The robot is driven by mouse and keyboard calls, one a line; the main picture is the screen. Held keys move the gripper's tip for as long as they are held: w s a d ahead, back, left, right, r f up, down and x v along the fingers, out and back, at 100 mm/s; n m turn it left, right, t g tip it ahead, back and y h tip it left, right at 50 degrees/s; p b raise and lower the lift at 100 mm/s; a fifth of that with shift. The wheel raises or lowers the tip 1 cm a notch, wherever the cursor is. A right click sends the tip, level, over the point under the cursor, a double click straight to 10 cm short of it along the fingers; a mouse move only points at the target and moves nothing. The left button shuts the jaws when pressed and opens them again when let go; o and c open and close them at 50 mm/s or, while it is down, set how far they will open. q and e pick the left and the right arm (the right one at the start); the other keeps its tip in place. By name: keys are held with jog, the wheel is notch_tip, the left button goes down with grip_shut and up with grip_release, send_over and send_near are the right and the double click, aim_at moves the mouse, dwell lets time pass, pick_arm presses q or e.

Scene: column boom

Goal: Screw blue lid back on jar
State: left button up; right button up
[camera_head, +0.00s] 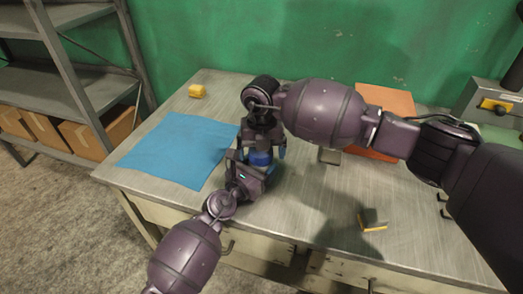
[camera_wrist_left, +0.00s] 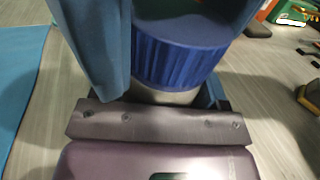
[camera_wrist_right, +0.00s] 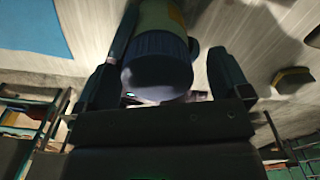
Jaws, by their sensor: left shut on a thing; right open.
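The jar stands upright on the workbench; its pale body (camera_wrist_left: 165,97) shows under the lid in the left wrist view. The ridged blue lid (camera_wrist_left: 180,62) sits on top of the jar; I cannot tell how tight it is. It also shows in the right wrist view (camera_wrist_right: 158,68). My left gripper (camera_head: 254,170) is shut on the jar from the front, below the lid. My right gripper (camera_head: 266,148) points down from above, open, with a finger on each side of the lid and visible gaps. In the head view, the grippers hide most of the jar.
A yellow-and-dark block (camera_head: 372,219) lies at the front right. An orange mat (camera_head: 386,101) is behind my right arm. Bare bench lies between the jar and that front-right block.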

pick_arm(q)
jog(key=shift+s+d, duration=0.1)
pick_arm(e)
notch_tip(320, 180, up, 12)
dwell(0.6)
pick_arm(q)
jog(key=o, duration=1.8)
jog(key=p+v, duration=0.1)
jog(key=v, duration=0.8)
jog(key=shift+s+f, duration=0.1)
jog(key=shift+v, duration=0.8)
pick_arm(e)
jog(key=shift+r, duration=0.8)
